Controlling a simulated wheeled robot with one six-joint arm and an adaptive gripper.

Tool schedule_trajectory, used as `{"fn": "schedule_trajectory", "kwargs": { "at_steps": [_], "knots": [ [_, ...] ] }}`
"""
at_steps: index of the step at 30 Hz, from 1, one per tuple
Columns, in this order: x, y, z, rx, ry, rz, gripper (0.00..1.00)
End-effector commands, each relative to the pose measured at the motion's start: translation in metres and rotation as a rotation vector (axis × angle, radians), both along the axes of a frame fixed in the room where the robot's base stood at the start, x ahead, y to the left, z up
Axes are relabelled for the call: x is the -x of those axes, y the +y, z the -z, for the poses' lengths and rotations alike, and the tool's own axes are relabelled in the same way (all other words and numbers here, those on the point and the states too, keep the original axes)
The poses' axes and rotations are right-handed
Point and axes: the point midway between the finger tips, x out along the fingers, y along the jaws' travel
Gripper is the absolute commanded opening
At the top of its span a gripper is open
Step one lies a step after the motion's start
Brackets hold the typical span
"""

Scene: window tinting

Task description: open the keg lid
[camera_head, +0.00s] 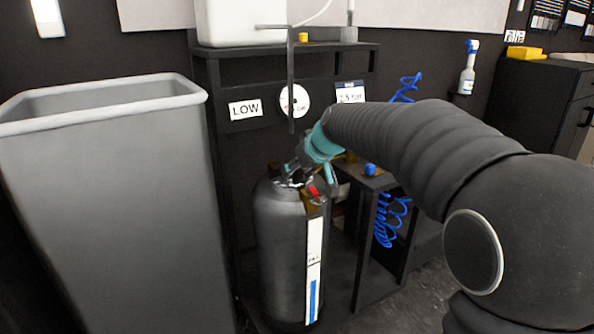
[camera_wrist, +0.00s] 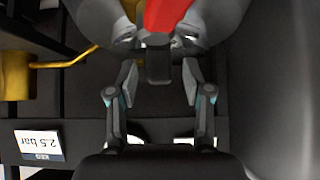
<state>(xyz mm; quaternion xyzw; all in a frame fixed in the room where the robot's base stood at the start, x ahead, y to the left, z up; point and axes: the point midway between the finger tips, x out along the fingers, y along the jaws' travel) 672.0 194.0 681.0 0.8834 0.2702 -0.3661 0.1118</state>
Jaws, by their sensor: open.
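The dark grey keg (camera_head: 282,245) stands upright on the low base of the black stand, with a white and blue label strip down its side. Its top fitting shows a red part (camera_head: 314,191), which also shows at the top edge of the wrist view (camera_wrist: 168,12). A dark tab (camera_wrist: 158,62) lies below that red part in the wrist view. My gripper (camera_head: 308,174) is over the keg top, pointing down. In the wrist view my gripper (camera_wrist: 159,82) has its fingers apart, one on each side of the tab's line. Contact with the lid cannot be made out.
A large grey bin (camera_head: 105,190) stands close on the left. The stand's shelf (camera_head: 285,50) with a white tank (camera_head: 240,22) is behind the keg. Blue coiled hose (camera_head: 388,225) hangs to the right. A brass fitting with a yellow pipe (camera_wrist: 68,62) shows beside the keg.

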Motion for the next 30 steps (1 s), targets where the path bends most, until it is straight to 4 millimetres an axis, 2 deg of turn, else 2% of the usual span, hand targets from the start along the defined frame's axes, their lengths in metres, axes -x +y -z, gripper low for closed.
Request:
{"fn": "schedule_trajectory", "kwargs": {
  "at_steps": [10, 11, 15, 17, 30],
  "knots": [
    [-0.0026, 0.0022, 0.0033, 0.001, 0.0, -0.001, 0.5],
    [-0.0026, 0.0022, 0.0033, 0.001, 0.0, -0.001, 0.47],
    [-0.0025, 0.0023, 0.0032, 0.001, 0.0, -0.001, 0.12],
    [-0.0024, 0.0024, 0.0032, 0.001, 0.0, -0.001, 0.0],
    [-0.0061, 0.0089, 0.0037, 0.0, 0.001, -0.036, 0.0]
  ]
}}
